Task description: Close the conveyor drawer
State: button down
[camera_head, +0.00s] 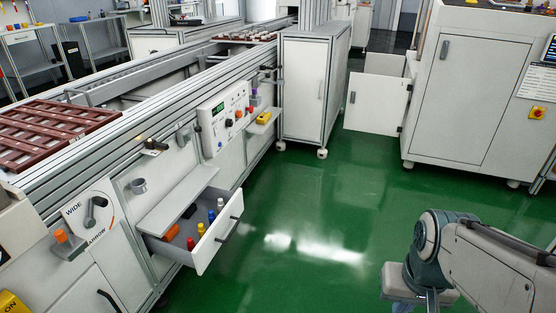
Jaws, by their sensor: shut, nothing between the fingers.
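The conveyor drawer (207,256) is pulled out from the side of the conveyor at the lower left. Its white front panel with a dark bar handle (229,231) faces the green floor. Inside lie a dark item, an orange block (172,233) and several small pieces in red, yellow, blue and white. A grey shelf (177,200) juts out above the drawer and hides part of its inside. My arm shows at the lower right, well apart from the drawer across open floor. My gripper is not in view.
The green floor (320,220) between drawer and arm is clear. A control panel (222,118) and knobs stick out of the conveyor side. A white cabinet (305,85) on casters stands beyond. A machine (470,85) with an open low door (376,103) stands at the right.

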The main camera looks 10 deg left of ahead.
aim_at(206, 248)
jog(key=u, duration=0.65)
jog(key=i, duration=1.25)
jog(key=u, duration=0.9)
